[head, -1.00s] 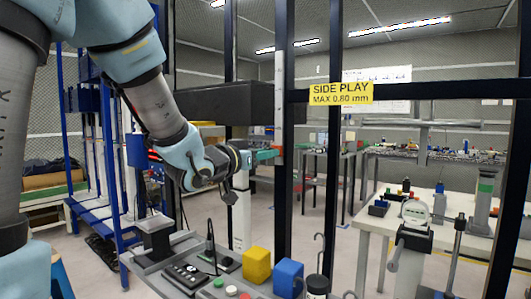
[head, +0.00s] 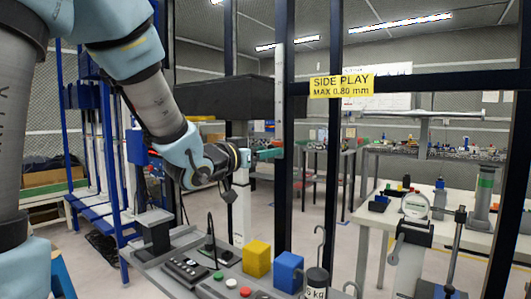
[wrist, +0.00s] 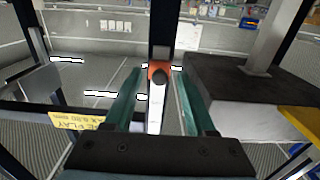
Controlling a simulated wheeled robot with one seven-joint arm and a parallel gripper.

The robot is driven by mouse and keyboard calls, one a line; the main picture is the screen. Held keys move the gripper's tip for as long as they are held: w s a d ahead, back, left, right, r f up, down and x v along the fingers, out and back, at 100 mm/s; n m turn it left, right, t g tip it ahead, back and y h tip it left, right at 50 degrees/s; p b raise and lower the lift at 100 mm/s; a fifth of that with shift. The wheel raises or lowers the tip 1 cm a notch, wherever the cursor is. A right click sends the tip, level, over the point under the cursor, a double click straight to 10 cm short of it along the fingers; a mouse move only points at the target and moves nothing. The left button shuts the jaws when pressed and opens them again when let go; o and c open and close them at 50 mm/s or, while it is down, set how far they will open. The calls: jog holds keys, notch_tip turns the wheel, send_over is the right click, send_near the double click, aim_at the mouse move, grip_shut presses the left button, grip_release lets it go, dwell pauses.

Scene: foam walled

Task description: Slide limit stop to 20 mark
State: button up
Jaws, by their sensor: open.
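The limit stop (wrist: 160,68) shows in the wrist view as a small orange block with a dark round knob. It sits on a pale strip (wrist: 155,118) that runs along a dark upright. In the head view the pale strip (head: 280,95) stands vertical on the black post. My gripper (wrist: 157,78) is open, with one green finger on each side of the stop. Gaps show beside it, and I cannot tell whether the fingertips touch it. Scale marks are too small to read.
A yellow "SIDE PLAY" sign (head: 342,86) hangs on a black crossbar right of the post. Below stand a yellow block (head: 257,258), a blue block (head: 288,272) and a weight (head: 316,283) on a grey bench. A dark beam (head: 225,97) lies behind my gripper.

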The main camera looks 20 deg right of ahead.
jog(key=b+v, duration=0.1)
jog(key=v, duration=0.9)
jog(key=shift+a, duration=0.3)
jog(key=shift+s, duration=0.1)
jog(key=w+a+f+n+y+p, duration=0.2)
jog(key=w+a+f+n+y, duration=0.2)
jog(key=a+f+y, duration=0.3)
jog(key=w+a+f+n+y+p, duration=0.2)
jog(key=w+a+f+n+y, duration=0.25)
jog(key=a, duration=0.55)
jog(key=s+a+f+n+g+y+p, duration=0.1)
jog(key=s+a+f+g+y, duration=0.1)
jog(key=s, duration=0.4)
jog(key=s+a+f+n+g+y, duration=0.1)
jog(key=s+a+f+g+y, duration=0.1)
jog(key=s+a+f+g, duration=0.3)
notch_tip(320, 180, down, 2)
jog(key=shift+s+a+f+p, duration=0.2)
jog(key=shift+s+a+p, duration=0.15)
jog(key=shift+s+a, duration=0.5)
